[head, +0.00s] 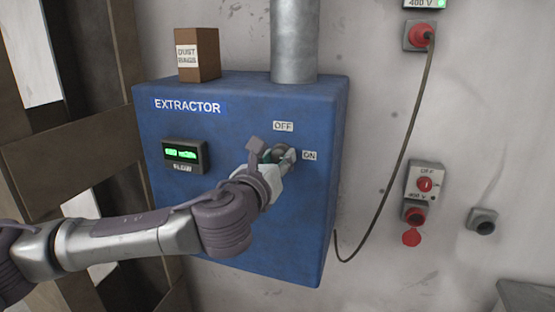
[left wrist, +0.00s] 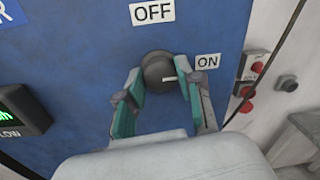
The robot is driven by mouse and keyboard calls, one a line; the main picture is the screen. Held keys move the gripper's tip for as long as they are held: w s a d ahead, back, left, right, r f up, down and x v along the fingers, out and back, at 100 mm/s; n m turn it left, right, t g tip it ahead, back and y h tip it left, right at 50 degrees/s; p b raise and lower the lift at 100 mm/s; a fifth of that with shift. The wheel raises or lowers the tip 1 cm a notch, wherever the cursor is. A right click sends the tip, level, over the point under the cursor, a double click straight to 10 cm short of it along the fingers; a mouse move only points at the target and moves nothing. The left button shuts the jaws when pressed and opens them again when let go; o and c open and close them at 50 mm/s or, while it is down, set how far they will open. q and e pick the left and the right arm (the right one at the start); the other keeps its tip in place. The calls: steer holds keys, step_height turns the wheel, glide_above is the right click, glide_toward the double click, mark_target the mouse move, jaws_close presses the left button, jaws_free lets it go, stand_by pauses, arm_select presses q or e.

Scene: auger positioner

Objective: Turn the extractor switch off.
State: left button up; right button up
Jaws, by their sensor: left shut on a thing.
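The extractor switch is a round dark knob (left wrist: 157,70) on the front of the blue extractor box (head: 240,220). An OFF label (left wrist: 153,12) is above the knob and an ON label (left wrist: 208,61) is to its right. A short white mark on the knob's face lies toward the right, on the ON side. My left gripper (left wrist: 160,88) has its two fingers on either side of the knob and is shut on it. In the head view the left gripper (head: 280,157) partly hides the knob (head: 279,150). My right gripper is in neither view.
A lit green display (head: 185,154) is left of the knob. A dust bags carton (head: 198,55) and a grey pipe (head: 295,40) are on top of the box. A cable (head: 408,140) hangs to the right, near a wall switch with a red knob (head: 424,184).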

arm_select(q)
steer(key=shift+n, duration=0.3)
steer(key=n+b, duration=0.1)
steer(key=n, duration=0.1)
steer(key=shift+n, duration=0.3)
steer(key=n+b, duration=0.1)
steer(key=n, duration=0.4)
steer(key=shift+n+b, duration=0.3)
steer(key=n, duration=0.4)
steer(key=shift+r+n, duration=0.1)
steer(key=shift+n, duration=0.3)
steer(key=shift+r+n+y, duration=0.15)
steer(key=shift+n+y, duration=0.15)
steer(key=shift+n, duration=2)
steer(key=o, duration=1)
steer(key=shift+o, duration=0.7)
steer(key=shift+d, duration=0.1)
